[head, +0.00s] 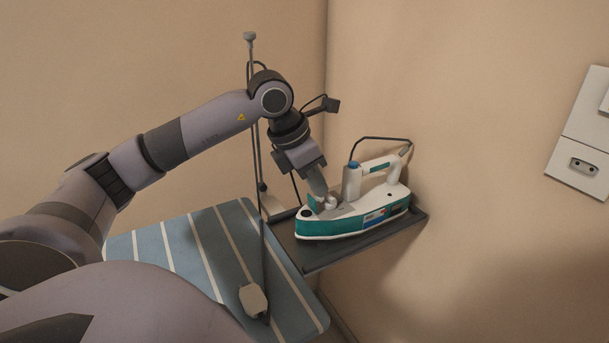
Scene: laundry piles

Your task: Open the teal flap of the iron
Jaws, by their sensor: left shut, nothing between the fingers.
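The iron (352,220) is white with a teal band along its lower body. It sits upright on a dark tray, its nose pointing left. A small teal flap (313,203) shows near the top of its nose, partly behind my gripper, and I cannot tell how far it is open. My left gripper (325,200) is shut and empty, with its fingertips right at the flap. I cannot tell if they touch it. My right gripper is not in view.
The dark tray (416,229) adjoins a blue and white striped ironing board (180,244). A small whitish block (253,299) on a cord lies at the board's front. A thin stand (252,110) rises behind. Walls close off the back and right, with a white wall panel (583,166).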

